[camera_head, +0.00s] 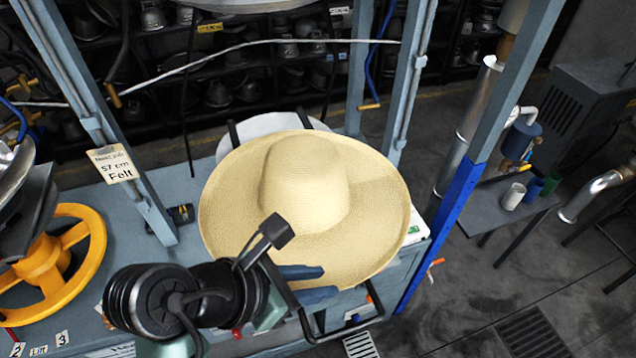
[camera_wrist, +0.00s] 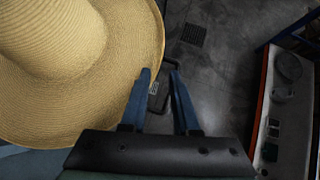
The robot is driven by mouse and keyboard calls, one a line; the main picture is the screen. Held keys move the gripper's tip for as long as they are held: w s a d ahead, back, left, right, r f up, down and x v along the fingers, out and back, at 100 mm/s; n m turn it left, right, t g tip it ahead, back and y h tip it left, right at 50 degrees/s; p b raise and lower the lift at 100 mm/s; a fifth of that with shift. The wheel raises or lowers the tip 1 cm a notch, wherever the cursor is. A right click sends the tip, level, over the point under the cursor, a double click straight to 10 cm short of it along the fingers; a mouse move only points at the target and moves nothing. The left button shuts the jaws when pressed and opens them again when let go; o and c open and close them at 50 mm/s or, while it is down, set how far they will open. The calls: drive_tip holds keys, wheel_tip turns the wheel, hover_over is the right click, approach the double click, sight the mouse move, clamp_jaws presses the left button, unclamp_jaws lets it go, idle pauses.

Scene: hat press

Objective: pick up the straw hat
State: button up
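The straw hat (camera_head: 305,185) lies crown up on the press table, its wide pale brim reaching past the front edge. In the wrist view the hat (camera_wrist: 60,45) fills the upper left. My gripper (camera_head: 329,281) is at the front of the brim, its two blue fingers parted with a gap. In the wrist view the gripper (camera_wrist: 160,73) has its left finger overlapping the brim edge and its right finger over the floor. Whether either finger touches the brim cannot be told. The hat's underside is hidden.
Blue-grey press posts (camera_head: 440,220) stand around the hat, with a sign (camera_head: 113,163) on the left one. A yellow handwheel (camera_head: 45,265) is at far left. A black bar handle (camera_head: 365,318) juts from the table front. A side table (camera_head: 500,215) with cups stands at right.

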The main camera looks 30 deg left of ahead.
sight(359, 280)
drive_tip(key=b+x, duration=0.2)
drive_tip(key=x, duration=0.7)
drive_tip(key=shift+w+d+f+b, duration=0.2)
drive_tip(key=shift+d+f+b, duration=0.1)
drive_tip(key=shift+b, duration=0.1)
drive_tip(key=shift+w+d+f, duration=0.1)
drive_tip(key=shift+w+f, duration=0.25)
drive_tip(key=shift+f, duration=0.1)
clamp_jaws()
idle(0.7)
